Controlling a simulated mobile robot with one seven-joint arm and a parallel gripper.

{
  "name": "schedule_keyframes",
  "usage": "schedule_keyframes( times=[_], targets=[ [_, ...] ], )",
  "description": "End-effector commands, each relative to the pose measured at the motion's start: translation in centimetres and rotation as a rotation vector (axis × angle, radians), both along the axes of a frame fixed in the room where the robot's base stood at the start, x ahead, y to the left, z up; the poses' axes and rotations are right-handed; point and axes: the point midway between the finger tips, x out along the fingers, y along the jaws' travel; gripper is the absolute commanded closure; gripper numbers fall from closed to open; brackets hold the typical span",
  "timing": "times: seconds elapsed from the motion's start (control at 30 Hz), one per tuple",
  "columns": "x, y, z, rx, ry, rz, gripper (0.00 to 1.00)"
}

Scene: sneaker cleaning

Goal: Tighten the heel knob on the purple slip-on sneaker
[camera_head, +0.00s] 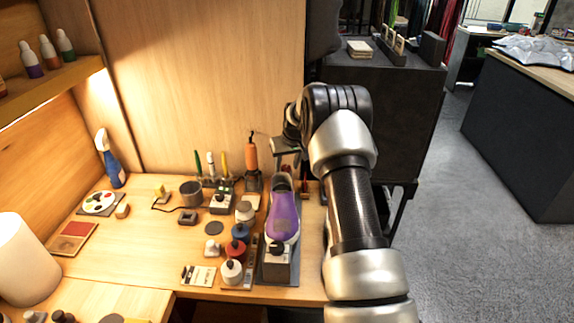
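The purple slip-on sneaker (284,222) is in the head view, on a dark narrow stand (266,272) near the workbench's right edge. Its toe faces the near side and its grey opening faces the far side, so the heel is at the far end. A block with a black knob (277,248) stands at the toe end. My gripper (284,150) is at the far end of my arm, above and just beyond the heel. Its fingertips are too small and too covered to read. I cannot make out the heel knob clearly.
Several small bottles, including a red one (235,249) and a white one (231,271), stand close left of the sneaker. An orange-handled tool (251,152) stands upright behind them. A blue spray bottle (109,160) is at the far left.

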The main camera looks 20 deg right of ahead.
Motion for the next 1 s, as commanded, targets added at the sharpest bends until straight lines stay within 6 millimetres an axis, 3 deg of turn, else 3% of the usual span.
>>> schedule_keyframes(
  times=[0.03,0.23,0.83,0.87,0.93,1.0],
  targets=[
    [-0.01,0.00,0.01,0.000,0.000,0.000,0.62],
    [-0.02,0.00,0.01,0.000,0.000,0.000,0.96],
    [-0.02,0.14,0.03,0.001,0.001,-0.133,0.96],
    [-0.02,0.15,0.03,0.001,0.001,-0.133,0.69],
    [-0.02,0.14,0.03,0.001,0.001,-0.132,0.57],
    [-0.02,0.14,0.02,0.001,0.001,-0.132,0.56]
  ],
)
